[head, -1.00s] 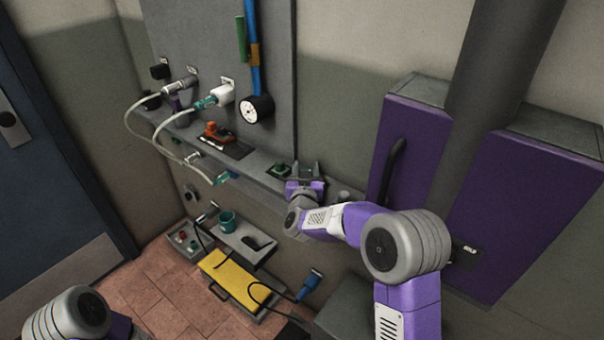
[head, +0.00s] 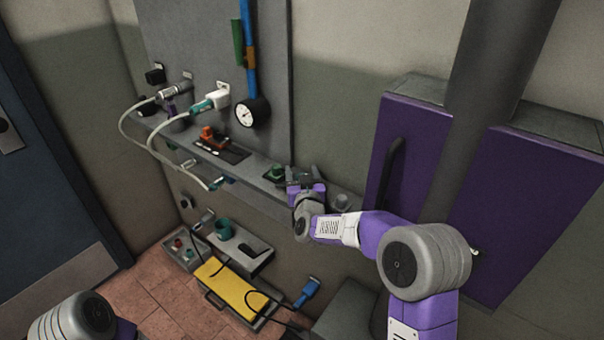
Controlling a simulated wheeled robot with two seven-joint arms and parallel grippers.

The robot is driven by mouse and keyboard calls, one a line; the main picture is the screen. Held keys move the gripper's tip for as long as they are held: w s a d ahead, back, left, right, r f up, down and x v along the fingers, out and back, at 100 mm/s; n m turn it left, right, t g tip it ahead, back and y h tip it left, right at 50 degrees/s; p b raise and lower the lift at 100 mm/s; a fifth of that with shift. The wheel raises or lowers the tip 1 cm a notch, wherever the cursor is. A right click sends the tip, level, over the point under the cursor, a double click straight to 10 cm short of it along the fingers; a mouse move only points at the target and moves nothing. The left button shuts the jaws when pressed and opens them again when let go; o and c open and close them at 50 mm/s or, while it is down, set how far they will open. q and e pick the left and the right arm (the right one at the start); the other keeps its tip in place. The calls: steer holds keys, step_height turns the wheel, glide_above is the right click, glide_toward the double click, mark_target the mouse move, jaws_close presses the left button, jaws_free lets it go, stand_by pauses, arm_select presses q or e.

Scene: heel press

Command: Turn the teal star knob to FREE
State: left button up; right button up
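My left gripper is out of view; only part of my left arm shows at the bottom left.
An orange-red device (head: 209,136) on a dark plate and a round gauge (head: 252,112) are left of the knob. White hoses (head: 124,130) hang at the left. A yellow tray (head: 236,284) is below.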

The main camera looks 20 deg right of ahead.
steer(key=shift+s, duration=0.15)
steer(key=s, duration=0.4)
steer(key=s+a+p, duration=0.1)
steer(key=s, duration=0.2)
steer(key=shift+s, duration=0.1)
steer(key=shift+s, duration=0.1)
stand_by(0.4)
